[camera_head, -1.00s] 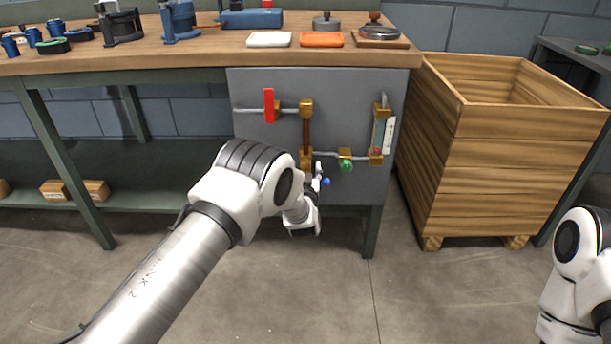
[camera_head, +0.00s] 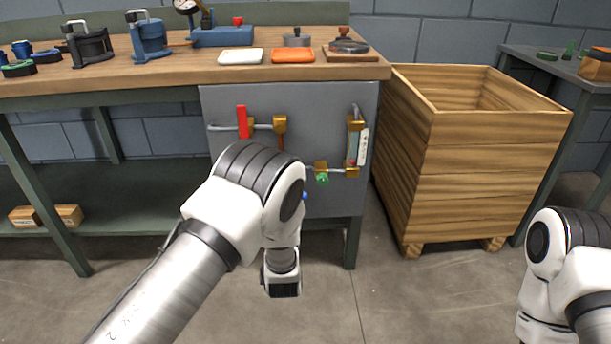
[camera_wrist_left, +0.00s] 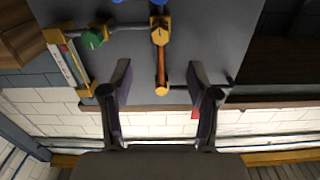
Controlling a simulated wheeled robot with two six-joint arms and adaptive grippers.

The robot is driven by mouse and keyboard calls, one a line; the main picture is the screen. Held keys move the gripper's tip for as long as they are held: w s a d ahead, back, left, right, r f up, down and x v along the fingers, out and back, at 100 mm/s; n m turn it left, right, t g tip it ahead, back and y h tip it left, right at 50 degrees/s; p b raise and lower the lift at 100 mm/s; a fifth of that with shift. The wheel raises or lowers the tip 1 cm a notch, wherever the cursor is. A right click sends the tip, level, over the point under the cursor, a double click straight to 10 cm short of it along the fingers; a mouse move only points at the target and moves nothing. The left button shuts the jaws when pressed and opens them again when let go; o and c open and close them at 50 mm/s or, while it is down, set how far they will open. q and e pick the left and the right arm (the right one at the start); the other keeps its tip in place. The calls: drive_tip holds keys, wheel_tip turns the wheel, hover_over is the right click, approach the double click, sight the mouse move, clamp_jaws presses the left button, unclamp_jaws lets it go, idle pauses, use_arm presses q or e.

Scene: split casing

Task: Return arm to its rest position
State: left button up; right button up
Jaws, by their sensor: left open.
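My left arm (camera_head: 190,265) comes in from the lower left in the head view, its wrist (camera_head: 282,262) low in front of the grey panel. Its fingers are hidden there. In the left wrist view the left gripper (camera_wrist_left: 163,100) is open, with nothing between its fingers. The panel (camera_wrist_left: 215,40) and its brass pipework (camera_wrist_left: 162,60) stand beyond the fingers, apart from them, and appear upside down. A blue part (camera_wrist_left: 160,2) shows at that view's top edge. My right arm (camera_head: 560,260) is at the lower right; its gripper is out of frame.
The panel (camera_head: 330,100) hangs under the workbench (camera_head: 180,72), with a red handle (camera_head: 242,122), a green knob (camera_head: 322,178) and a gauge (camera_head: 357,140). A wooden crate (camera_head: 490,150) stands to its right. The floor (camera_head: 400,300) in front is clear.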

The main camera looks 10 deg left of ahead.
use_arm(q)
drive_tip(key=s+a+f+g+h, duration=0.1)
drive_tip(key=s+a+f+g, duration=0.25)
drive_tip(key=s+f, duration=0.4)
drive_tip(key=s+a+f+g, duration=0.3)
drive_tip(key=s+a+f, duration=0.2)
drive_tip(key=s+f, duration=0.25)
drive_tip(key=s+d+f+m+g+h, duration=0.15)
drive_tip(key=s+g, duration=0.25)
drive_tip(key=s, duration=0.6)
drive_tip(key=s+d+f+g+h, duration=0.1)
drive_tip(key=s+f+g, duration=0.2)
drive_tip(key=s, duration=0.6)
drive_tip(key=s+d+f+m+g+h, duration=0.15)
drive_tip(key=s+g, duration=0.25)
drive_tip(key=s, duration=0.6)
wheel_tip(320, 180, up, 30)
drive_tip(key=n+p, duration=0.1)
drive_tip(key=p, duration=3)
drive_tip(key=shift+w+a+r, duration=0.25)
drive_tip(key=shift+w+a, duration=0.05)
drive_tip(key=shift+w, duration=0.05)
